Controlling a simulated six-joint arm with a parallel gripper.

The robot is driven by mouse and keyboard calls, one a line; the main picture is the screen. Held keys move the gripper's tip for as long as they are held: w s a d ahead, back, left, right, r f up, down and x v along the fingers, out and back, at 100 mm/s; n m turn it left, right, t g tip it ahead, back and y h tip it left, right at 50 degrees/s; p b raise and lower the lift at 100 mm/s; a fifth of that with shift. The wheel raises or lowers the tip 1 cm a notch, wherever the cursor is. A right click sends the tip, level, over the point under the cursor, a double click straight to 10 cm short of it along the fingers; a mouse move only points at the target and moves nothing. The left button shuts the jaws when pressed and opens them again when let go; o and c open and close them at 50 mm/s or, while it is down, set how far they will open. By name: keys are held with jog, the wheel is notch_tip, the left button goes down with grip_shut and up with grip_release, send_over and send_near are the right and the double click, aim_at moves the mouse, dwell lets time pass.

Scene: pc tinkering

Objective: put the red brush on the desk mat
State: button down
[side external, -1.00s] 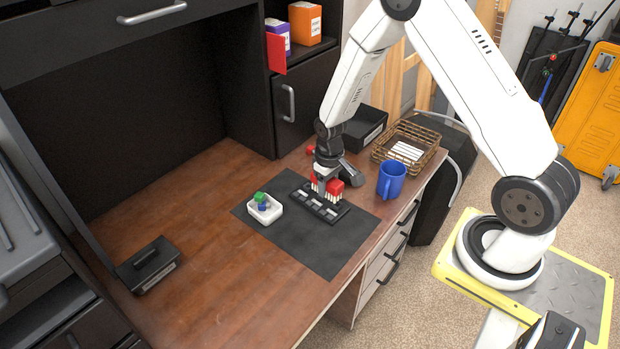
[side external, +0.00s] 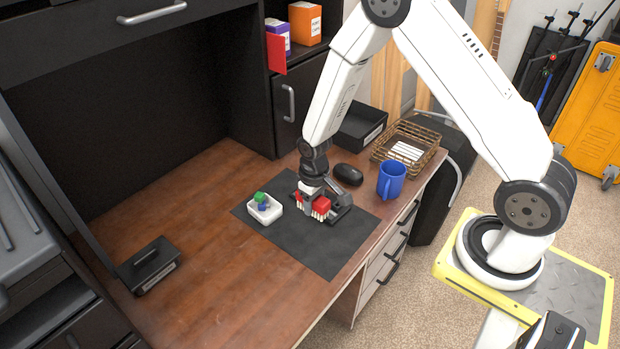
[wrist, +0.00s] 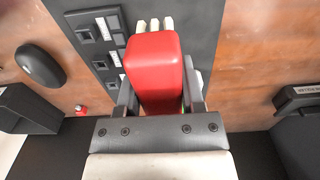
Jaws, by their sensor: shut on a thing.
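The red brush (side external: 322,204) has a red block handle and pale bristles. My gripper (side external: 311,202) is shut on it, with the bristles pointing down, low over the dark grey desk mat (side external: 318,253). I cannot tell whether the bristles touch the mat. In the wrist view the brush (wrist: 153,62) sits between my two fingers (wrist: 158,95), its bristles showing at the far end. A black strip with several square slots (wrist: 98,38) lies on the mat beside the brush, partly hidden by it in the side view.
A white tray (side external: 273,214) with small green and blue items stands on the mat's left part. A black mouse (side external: 348,173), blue mug (side external: 391,180), wire basket (side external: 432,150) and black bin (side external: 360,128) stand behind and right. The mat's front is clear.

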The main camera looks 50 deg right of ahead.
aim_at(312, 236)
jog(key=shift+s+a+f, duration=0.1)
jog(key=shift+s+a, duration=0.05)
jog(key=shift+a, duration=0.35)
jog(key=shift+f, duration=0.15)
jog(key=shift+f, duration=3.8)
jog(key=shift+f, duration=0.4)
jog(key=c, duration=0.5)
grip_release()
jog(key=shift+c, duration=0.2)
jog(key=o, duration=0.5)
jog(key=shift+o, duration=0.2)
jog(key=shift+r, duration=0.1)
jog(key=shift+r, duration=3.9)
